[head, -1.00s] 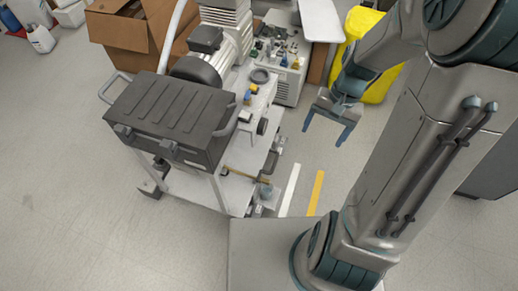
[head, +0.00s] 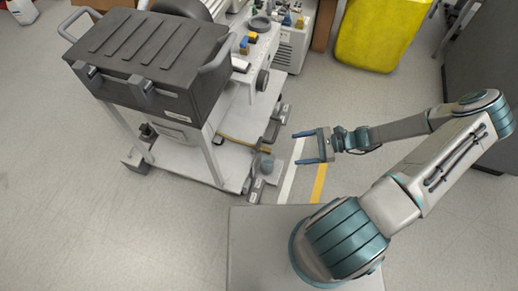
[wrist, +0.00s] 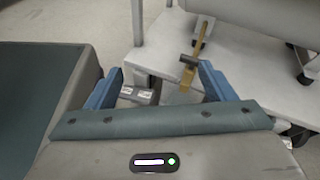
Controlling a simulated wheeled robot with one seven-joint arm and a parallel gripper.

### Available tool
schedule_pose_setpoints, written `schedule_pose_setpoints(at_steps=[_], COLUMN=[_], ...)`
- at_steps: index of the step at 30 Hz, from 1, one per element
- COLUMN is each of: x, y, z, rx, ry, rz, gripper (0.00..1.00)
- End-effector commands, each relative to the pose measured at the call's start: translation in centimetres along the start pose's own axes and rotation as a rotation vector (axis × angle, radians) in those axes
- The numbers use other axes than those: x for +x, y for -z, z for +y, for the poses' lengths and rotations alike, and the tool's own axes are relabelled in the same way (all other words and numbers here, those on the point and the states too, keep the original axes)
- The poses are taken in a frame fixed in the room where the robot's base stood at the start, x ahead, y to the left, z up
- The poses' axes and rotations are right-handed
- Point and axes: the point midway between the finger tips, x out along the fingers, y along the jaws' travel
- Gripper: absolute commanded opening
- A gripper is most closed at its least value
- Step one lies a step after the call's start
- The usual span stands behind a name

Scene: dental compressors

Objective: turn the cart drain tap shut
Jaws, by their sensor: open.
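The white cart (head: 205,168) stands at the left of the head view, and its lower shelf (wrist: 245,65) fills the upper right of the wrist view. I cannot pick out its drain tap for certain in either view. A small grey rounded part (head: 267,166) sits at the shelf's near right corner. My gripper (head: 296,148) is open and empty, to the right of the cart's lower shelf, with its fingers pointing left towards it. In the wrist view its blue fingers (wrist: 160,85) are wide apart, with nothing between them in their grip.
A dark ribbed case (head: 150,50) stands on the cart's top. Grey labelled blocks (wrist: 138,95) are by the shelf edge. A yellow bin (head: 380,35) stands at the back.

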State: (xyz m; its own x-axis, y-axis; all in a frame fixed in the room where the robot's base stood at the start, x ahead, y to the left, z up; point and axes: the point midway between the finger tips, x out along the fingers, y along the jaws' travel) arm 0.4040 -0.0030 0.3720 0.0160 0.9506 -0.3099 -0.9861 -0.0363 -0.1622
Motion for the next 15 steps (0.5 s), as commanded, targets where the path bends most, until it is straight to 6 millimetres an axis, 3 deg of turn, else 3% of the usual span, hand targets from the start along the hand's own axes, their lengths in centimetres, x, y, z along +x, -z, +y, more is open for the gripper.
schedule_pose_setpoints(at_steps=[1,6,15], x=[1.2,3.2,4.4], y=[2.5,6.3,8.8], z=[0.2,-0.6,-1.7], rx=[0.039,0.139,0.219], ry=[0.057,0.217,0.352], rz=[-0.048,-0.174,-0.283], gripper=[0.76,0.76,0.76])
